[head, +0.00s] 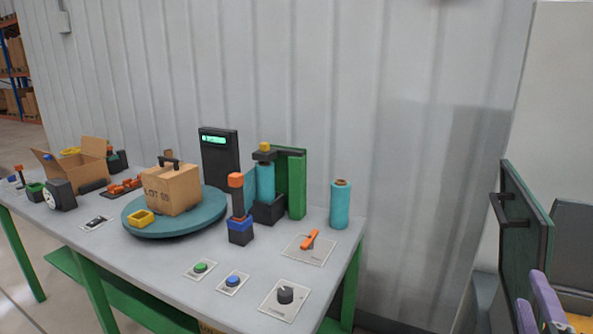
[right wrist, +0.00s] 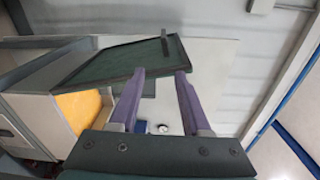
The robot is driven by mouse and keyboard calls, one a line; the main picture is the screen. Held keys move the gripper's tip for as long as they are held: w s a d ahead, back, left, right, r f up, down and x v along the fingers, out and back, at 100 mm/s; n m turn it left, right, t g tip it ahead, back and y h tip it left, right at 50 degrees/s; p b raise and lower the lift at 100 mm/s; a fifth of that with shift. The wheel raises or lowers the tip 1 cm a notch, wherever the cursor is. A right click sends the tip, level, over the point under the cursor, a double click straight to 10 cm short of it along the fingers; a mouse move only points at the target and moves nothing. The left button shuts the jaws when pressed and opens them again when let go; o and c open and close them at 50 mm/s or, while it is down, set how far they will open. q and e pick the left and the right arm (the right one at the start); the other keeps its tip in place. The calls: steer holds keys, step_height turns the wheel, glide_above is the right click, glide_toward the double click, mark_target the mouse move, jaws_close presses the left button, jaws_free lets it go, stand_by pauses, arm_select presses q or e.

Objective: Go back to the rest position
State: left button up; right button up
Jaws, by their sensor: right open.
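My right gripper (head: 535,305) shows at the lower right corner of the head view, with purple fingers. In the right wrist view its two purple fingers (right wrist: 164,75) stand apart with nothing between them. Beyond them is a dark green panel (right wrist: 115,62) with a black handle; the panel also shows in the head view (head: 527,215). I cannot tell from these frames whether the fingers touch the panel. My left gripper is not in view.
A grey table (head: 180,262) on green legs holds a teal turntable (head: 188,225) with a cardboard box (head: 172,189), a teal roll (head: 340,205), an orange lever (head: 310,239), buttons and a black knob (head: 286,294). A ribbed wall (head: 420,120) stands behind. Floor room shows at the left.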

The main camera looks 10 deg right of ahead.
steer(key=s+a+f+m+g+y, duration=0.15)
steer(key=s+m+g, duration=0.4)
steer(key=m, duration=0.85)
steer(key=s+a+f+m+g+y, duration=0.1)
steer(key=s+a+f+m+g, duration=0.2)
steer(key=s+m, duration=0.8)
steer(key=s+a+r+m+g+y, duration=0.3)
steer(key=a+m+y, duration=0.5)
steer(key=m, duration=1)
arm_select(q)
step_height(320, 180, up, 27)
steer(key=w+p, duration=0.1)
steer(key=p, duration=2.5)
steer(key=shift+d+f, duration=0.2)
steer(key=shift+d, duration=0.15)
arm_select(e)
step_height(320, 180, up, 28)
steer(key=a+m, duration=0.1)
steer(key=a, duration=0.1)
steer(key=shift+s+m, duration=0.3)
steer(key=shift+s, duration=0.15)
